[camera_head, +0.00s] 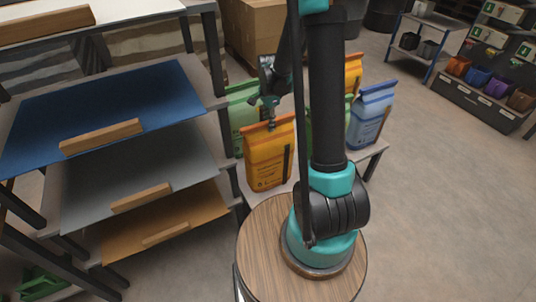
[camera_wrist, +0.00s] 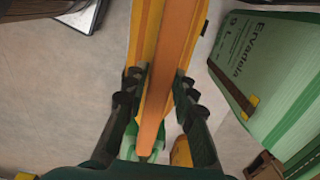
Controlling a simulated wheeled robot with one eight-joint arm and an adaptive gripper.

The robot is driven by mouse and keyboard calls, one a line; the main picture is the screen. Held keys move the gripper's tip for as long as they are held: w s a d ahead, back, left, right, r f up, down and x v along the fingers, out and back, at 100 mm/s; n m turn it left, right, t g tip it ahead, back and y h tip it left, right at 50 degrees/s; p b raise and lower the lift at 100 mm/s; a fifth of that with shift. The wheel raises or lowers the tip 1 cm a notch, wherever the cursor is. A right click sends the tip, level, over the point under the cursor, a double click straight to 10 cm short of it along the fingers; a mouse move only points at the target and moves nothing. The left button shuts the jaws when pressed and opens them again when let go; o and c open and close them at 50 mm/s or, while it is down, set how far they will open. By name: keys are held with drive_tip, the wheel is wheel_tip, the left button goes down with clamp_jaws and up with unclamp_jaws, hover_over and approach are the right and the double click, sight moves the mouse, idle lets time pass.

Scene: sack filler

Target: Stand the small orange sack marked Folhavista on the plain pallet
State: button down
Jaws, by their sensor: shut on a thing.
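An orange sack (camera_head: 268,158) with dark print and a dark strip at its right edge stands upright in the head view, its lower part at the front of a pale low surface (camera_head: 375,150). My gripper (camera_head: 270,122) is at its top edge. In the wrist view my gripper (camera_wrist: 155,95) is shut on the orange top fold of the sack (camera_wrist: 172,50). The name on this sack is too small to read. A second orange sack (camera_head: 354,70) shows partly behind my arm. I cannot tell which surface is the plain pallet.
A green sack (camera_head: 240,110) stands close behind the held one; the wrist view shows a green sack marked Ervadola (camera_wrist: 270,65). A blue sack (camera_head: 372,112) stands to the right. A rack with blue (camera_head: 95,105), grey and tan sloping shelves stands left.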

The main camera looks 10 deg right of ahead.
drive_tip(key=shift+r, duration=2.45)
